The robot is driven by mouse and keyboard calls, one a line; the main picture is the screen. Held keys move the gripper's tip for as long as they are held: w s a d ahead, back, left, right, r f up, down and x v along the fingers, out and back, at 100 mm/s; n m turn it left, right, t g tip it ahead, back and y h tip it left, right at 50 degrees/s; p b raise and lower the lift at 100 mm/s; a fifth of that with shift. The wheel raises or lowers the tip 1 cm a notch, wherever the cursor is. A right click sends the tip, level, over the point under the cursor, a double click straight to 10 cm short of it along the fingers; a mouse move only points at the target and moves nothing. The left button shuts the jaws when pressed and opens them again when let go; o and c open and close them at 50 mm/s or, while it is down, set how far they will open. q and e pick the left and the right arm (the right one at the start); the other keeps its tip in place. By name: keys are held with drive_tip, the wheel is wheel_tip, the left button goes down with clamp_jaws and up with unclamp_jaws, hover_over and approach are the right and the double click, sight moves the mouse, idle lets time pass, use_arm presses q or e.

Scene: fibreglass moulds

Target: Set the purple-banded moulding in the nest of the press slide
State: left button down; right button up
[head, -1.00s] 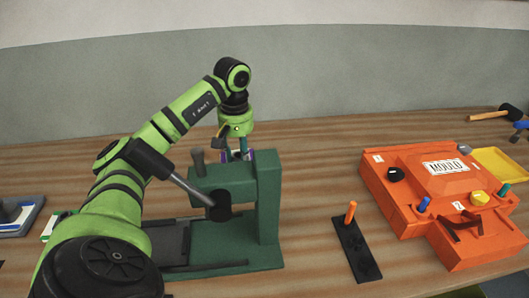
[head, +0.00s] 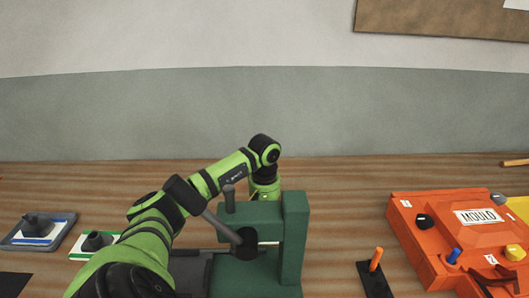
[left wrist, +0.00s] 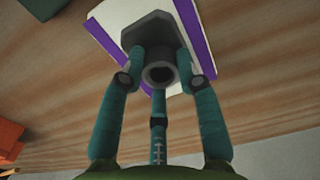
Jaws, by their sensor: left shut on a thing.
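The purple-banded moulding (left wrist: 115,15) is a white plate with purple edge bands and a dark grey hexagonal boss. My left gripper (left wrist: 160,65) has its teal fingers shut around that boss in the left wrist view. In the head view my left arm reaches over and behind the green press (head: 293,240), which hides the gripper. A thin pale strip shows through the press opening; I cannot tell if it is the moulding. The dark slide (head: 188,272) lies at the left of the press, partly behind my arm; its nest cannot be made out. My right gripper is out of view.
A green-banded moulding (head: 80,253) and a blue-banded moulding in a grey tray (head: 62,232) stand at the left. An orange mould box (head: 440,220) and a black plate with an orange peg (head: 376,258) stand at the right. The table behind the press is clear.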

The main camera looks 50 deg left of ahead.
use_arm(q)
drive_tip(key=c, duration=0.9)
unclamp_jaws()
drive_tip(key=shift+f, duration=0.1)
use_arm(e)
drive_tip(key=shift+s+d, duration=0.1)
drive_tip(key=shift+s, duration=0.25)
